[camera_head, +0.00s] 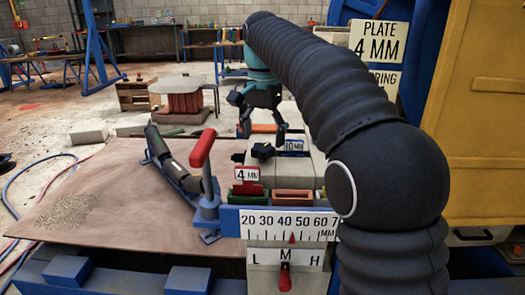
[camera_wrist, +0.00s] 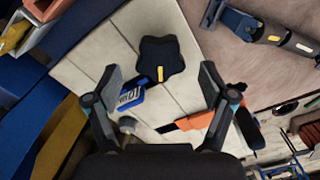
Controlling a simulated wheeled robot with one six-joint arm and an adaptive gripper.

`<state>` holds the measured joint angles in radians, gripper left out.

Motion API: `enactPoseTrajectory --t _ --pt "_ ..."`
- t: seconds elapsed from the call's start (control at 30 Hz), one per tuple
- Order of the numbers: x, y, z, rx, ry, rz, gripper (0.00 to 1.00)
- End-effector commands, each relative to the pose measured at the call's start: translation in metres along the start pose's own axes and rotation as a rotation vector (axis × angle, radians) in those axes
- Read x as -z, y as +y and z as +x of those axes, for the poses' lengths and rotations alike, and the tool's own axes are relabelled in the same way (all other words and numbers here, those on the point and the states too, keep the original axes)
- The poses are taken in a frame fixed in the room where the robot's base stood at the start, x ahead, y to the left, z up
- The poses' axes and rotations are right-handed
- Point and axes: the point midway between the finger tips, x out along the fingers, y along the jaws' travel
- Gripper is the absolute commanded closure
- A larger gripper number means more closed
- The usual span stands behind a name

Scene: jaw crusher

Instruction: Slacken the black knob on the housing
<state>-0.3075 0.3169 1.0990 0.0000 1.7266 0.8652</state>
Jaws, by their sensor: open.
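The black knob (camera_head: 262,151) sits on top of the pale housing (camera_head: 308,167), left of a blue 10 MM tag (camera_head: 294,145). In the wrist view the knob (camera_wrist: 170,60) is lobed, with a yellow mark on one lobe, and lies just beyond the fingertips, between their lines. My gripper (camera_head: 263,132) is above the knob, pointing down. In the wrist view its two fingers (camera_wrist: 160,76) are spread wide with nothing between them. I see no contact with the knob. The blue tag (camera_wrist: 130,95) shows beside the left finger.
A lever with a red handle (camera_head: 203,148) stands left of the housing, near a dark cylinder (camera_head: 172,158). A red 4 MM tag (camera_head: 247,180), an orange tray (camera_head: 293,197) and a 20–70 MM scale (camera_head: 283,224) are in front. The brown plate (camera_head: 130,195) is mostly clear.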

Motion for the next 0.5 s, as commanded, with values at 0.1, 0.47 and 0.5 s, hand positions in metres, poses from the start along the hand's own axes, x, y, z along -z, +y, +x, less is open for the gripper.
enactPoseTrajectory --t 0.1,0.47,0.5 --pt "0.0 0.0 0.015 -0.001 -0.001 0.0 0.18" --pt "0.0 0.0 0.024 0.001 0.001 0.0 0.18" --pt "0.0 0.0 0.024 0.001 0.001 0.0 0.18"
